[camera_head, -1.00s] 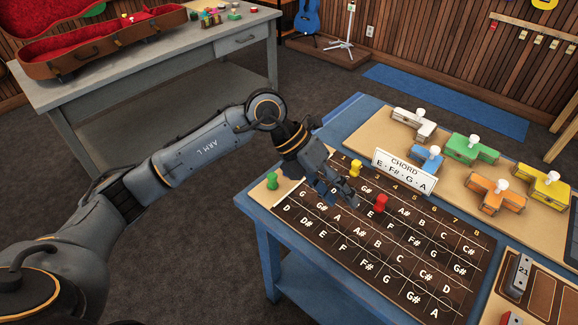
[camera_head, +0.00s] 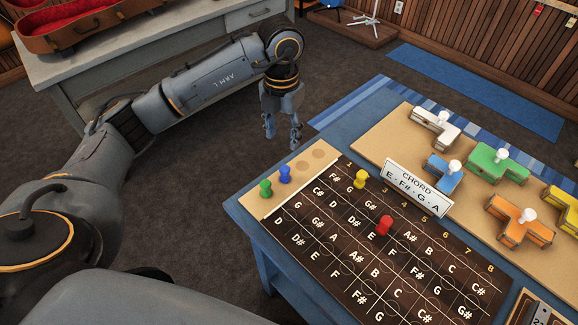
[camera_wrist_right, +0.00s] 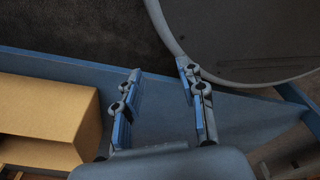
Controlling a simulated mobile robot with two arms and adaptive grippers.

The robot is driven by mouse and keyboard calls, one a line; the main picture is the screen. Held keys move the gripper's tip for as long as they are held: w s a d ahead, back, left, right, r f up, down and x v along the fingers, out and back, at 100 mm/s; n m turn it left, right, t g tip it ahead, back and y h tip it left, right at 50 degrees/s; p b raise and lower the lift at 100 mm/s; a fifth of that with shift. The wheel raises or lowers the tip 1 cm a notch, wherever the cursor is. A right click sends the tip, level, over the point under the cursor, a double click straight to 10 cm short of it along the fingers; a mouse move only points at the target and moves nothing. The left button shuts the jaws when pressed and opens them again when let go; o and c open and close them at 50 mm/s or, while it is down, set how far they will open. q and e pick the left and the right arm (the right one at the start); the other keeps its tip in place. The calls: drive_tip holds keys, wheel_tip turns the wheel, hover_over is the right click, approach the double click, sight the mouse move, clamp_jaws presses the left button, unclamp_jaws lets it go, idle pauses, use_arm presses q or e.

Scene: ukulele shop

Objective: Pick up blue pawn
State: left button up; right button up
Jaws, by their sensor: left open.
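The blue pawn (camera_head: 285,174) stands upright on the tan strip at the left end of the fretboard-like board (camera_head: 395,245), next to the green pawn (camera_head: 265,188). My left gripper (camera_head: 283,138) is open and empty, pointing down beyond the table's left edge, apart from the blue pawn and above it in the picture. A yellow pawn (camera_head: 360,178) and a red pawn (camera_head: 384,225) stand on the board. My right gripper (camera_wrist_right: 162,105) shows in the right wrist view with its fingers apart and nothing between them.
A chord sign (camera_head: 417,183) reading E, F#, G, A stands behind the board. Several coloured blocks with white knobs, such as the green block (camera_head: 497,165), sit on a tan panel. A grey workbench (camera_head: 190,50) with a red-lined case stands at the back left.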

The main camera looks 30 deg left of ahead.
use_arm(q)
hover_over(285, 168)
drive_tip(key=f, duration=0.5)
drive_tip(key=shift+a+f+p, duration=0.3)
drive_tip(key=shift+f+p, duration=0.1)
drive_tip(key=shift+f, duration=0.25)
drive_tip(key=shift+s+d+f+p, duration=0.1)
drive_tip(key=shift+f+p, duration=0.15)
drive_tip(key=shift+f, duration=0.15)
drive_tip(key=shift+s+d+f+p, duration=0.1)
drive_tip(key=shift+f+p, duration=0.1)
drive_tip(key=shift+f, duration=0.15)
wheel_tip(285, 168, down, 3)
drive_tip(key=shift+w+d+f+p, duration=0.1)
drive_tip(key=shift+f+p, duration=0.1)
drive_tip(key=shift+p, duration=0.2)
drive_tip(key=shift+f, duration=0.15)
drive_tip(key=c, duration=1)
use_arm(e)
drive_tip(key=s+r, duration=0.2)
drive_tip(key=s, duration=0.1)
drive_tip(key=shift+r, duration=0.3)
